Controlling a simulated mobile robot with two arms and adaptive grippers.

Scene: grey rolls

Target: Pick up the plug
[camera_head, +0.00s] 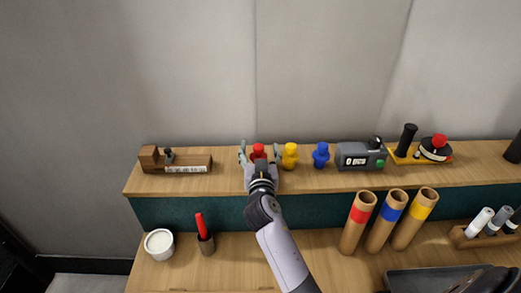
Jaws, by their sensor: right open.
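Three plug-like pieces stand in a row on the raised wooden shelf: a red plug (259,151), a yellow plug (290,155) and a blue plug (321,155). My right gripper (258,151) is open, with one finger on each side of the red plug. Its palm hides the lower part of the red plug. I cannot tell whether the fingers touch it. The yellow plug stands just right of the gripper, and the blue one farther right. My left gripper is not in view.
A grey device with a display (361,158) stands right of the blue plug. A wooden block fixture (148,158) is at the shelf's left. Three banded tubes (356,222), a white cup (159,244) and a red marker in a holder (206,246) stand below.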

